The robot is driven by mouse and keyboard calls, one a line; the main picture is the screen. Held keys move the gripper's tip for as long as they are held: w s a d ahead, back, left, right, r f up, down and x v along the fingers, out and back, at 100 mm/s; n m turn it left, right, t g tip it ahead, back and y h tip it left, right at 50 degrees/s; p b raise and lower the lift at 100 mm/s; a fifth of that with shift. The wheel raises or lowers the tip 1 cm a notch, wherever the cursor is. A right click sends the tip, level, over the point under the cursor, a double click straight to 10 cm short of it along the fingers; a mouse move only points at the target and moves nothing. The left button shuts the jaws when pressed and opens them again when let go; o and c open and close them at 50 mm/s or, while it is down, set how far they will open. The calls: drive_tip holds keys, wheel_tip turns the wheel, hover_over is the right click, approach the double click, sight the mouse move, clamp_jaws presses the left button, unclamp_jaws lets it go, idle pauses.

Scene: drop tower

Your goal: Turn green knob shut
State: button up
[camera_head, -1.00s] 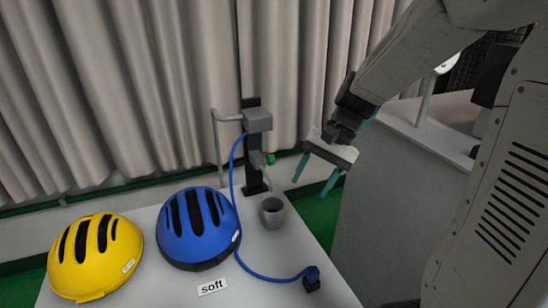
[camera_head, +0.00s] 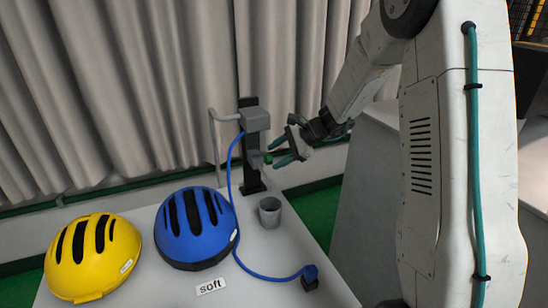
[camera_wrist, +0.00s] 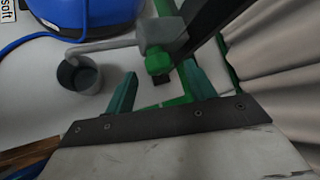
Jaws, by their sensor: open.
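The green knob (camera_head: 268,158) sits on the right side of a small grey valve body on the black post. It also shows in the wrist view (camera_wrist: 158,62), at the end of the grey valve (camera_wrist: 162,36). My gripper (camera_head: 281,157) is at the knob's right, with its teal fingers pointing left toward it. In the wrist view my gripper (camera_wrist: 158,85) is open, and the knob lies just beyond and between the two fingertips. I cannot tell whether a finger touches it.
A grey cup (camera_head: 270,211) stands below the valve spout. A blue hose (camera_head: 236,215) runs down to a black plug (camera_head: 310,280). A blue helmet (camera_head: 180,243), a yellow helmet (camera_head: 62,275) and a "soft" label (camera_head: 211,287) are on the white table. A curtain hangs behind.

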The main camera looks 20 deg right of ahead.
drive_tip(key=shift+x, duration=0.85)
drive_tip(key=c, duration=1)
drive_tip(key=shift+o, duration=0.2)
drive_tip(key=shift+s+f+n+t+y, duration=0.1)
drive_tip(key=shift+f+n+t+y, duration=0.2)
drive_tip(key=shift+n+t+y, duration=1.25)
drive_tip(key=shift+w+f+n+t+y, duration=0.1)
drive_tip(key=shift+f+n+t+y, duration=0.2)
drive_tip(key=shift+n+t+y, duration=1.25)
drive_tip(key=shift+s+f+n+t+y, duration=0.2)
drive_tip(key=shift+n+t+y, duration=0.6)
drive_tip(key=shift+n+t, duration=1.45)
drive_tip(key=shift+w+n, duration=0.1)
drive_tip(key=shift+n, duration=0.35)
